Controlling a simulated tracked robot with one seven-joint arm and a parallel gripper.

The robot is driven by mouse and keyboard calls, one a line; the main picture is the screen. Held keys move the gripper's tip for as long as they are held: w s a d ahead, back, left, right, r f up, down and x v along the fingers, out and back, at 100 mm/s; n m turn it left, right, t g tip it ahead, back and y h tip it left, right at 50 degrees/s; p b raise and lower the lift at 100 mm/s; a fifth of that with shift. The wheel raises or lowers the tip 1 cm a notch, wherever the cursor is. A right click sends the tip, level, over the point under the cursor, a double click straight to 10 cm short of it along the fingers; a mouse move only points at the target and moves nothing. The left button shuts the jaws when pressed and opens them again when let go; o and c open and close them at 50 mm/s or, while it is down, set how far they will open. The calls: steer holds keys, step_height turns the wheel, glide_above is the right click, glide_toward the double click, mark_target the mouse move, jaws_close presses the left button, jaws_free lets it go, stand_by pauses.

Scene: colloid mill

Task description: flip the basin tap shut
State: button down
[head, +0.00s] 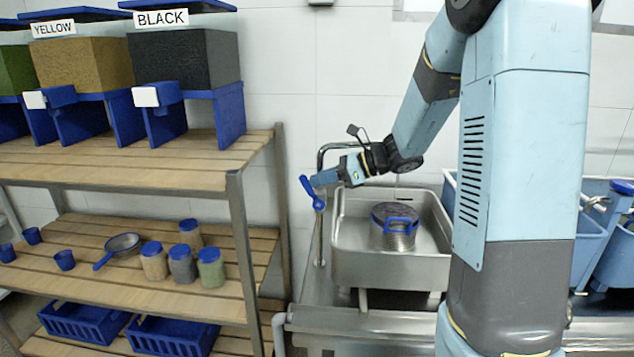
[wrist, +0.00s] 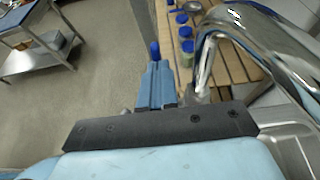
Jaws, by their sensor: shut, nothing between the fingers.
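The basin tap (head: 319,230) is a tall metal pipe at the left side of the steel basin (head: 345,265), with a curved spout at the top. Its blue lever (head: 308,188) stands roughly upright, leaning up and to the left. My gripper (head: 316,180) is shut and empty, with its tips right at the lever; I cannot tell whether they touch. In the wrist view my gripper (wrist: 156,68) has the blue lever (wrist: 155,50) just beyond its tips. The chrome spout (wrist: 265,45) curves close by on the right there.
A slatted shelf (head: 200,165) stands to the left with blue bins, jars (head: 184,265) and a strainer (head: 120,245). Blue tubs (head: 590,235) are at the right.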

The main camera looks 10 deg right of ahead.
mark_target(307, 185)
steer(key=shift+w+a+f, duration=0.1)
steer(key=shift+w+a, duration=0.05)
steer(key=shift+a, duration=0.45)
steer(key=shift+w+a, duration=0.15)
steer(key=shift+a, duration=0.55)
